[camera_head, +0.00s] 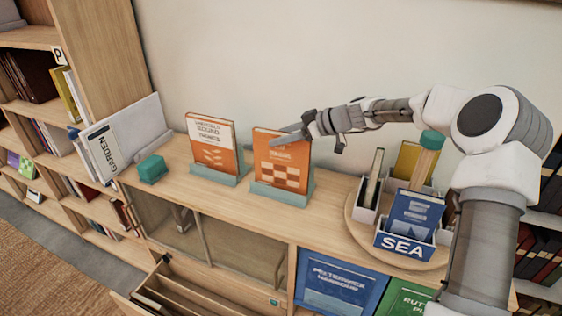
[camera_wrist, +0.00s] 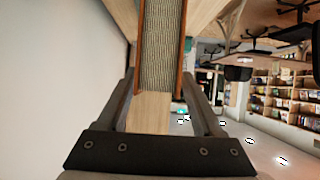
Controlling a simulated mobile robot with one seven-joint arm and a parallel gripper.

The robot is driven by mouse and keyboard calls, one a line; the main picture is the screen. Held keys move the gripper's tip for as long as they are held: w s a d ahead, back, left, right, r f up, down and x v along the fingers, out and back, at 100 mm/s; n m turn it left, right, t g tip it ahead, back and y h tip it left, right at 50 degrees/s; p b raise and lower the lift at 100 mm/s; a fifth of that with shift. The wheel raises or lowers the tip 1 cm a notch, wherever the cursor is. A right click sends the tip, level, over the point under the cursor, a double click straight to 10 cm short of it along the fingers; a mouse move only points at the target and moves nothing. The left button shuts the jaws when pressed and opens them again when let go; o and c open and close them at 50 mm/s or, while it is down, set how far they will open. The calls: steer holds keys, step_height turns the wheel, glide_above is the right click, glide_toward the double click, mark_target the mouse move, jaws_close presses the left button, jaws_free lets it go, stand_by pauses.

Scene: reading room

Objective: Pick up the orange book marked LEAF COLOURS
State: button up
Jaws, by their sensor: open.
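Two orange books stand face-out in grey-green holders on the wooden shelf top. The left orange book (camera_head: 212,146) has a white upper cover with orange title print. The right orange book (camera_head: 281,162) has a small white title and a checkered pattern low on its cover. I cannot clearly read either title, so I cannot tell which is LEAF COLOURS. My gripper (camera_head: 316,139) is open at the top right corner of the right book. In the wrist view a book's page edge (camera_wrist: 162,45) lies between the spread fingers of my gripper (camera_wrist: 158,76).
A round tray (camera_head: 358,222) with boxes and a blue SEA sign (camera_head: 404,246) stands to the right. A teal block (camera_head: 152,169) and the GARDEN book (camera_head: 105,150) are at left. A drawer (camera_head: 165,290) is open below. The wall is close behind the books.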

steer(key=shift+w+a+f, duration=0.15)
steer(key=shift+a+f, duration=0.1)
steer(key=shift+a, duration=0.05)
jaws_close()
steer(key=shift+r, duration=0.1)
stand_by(1.2)
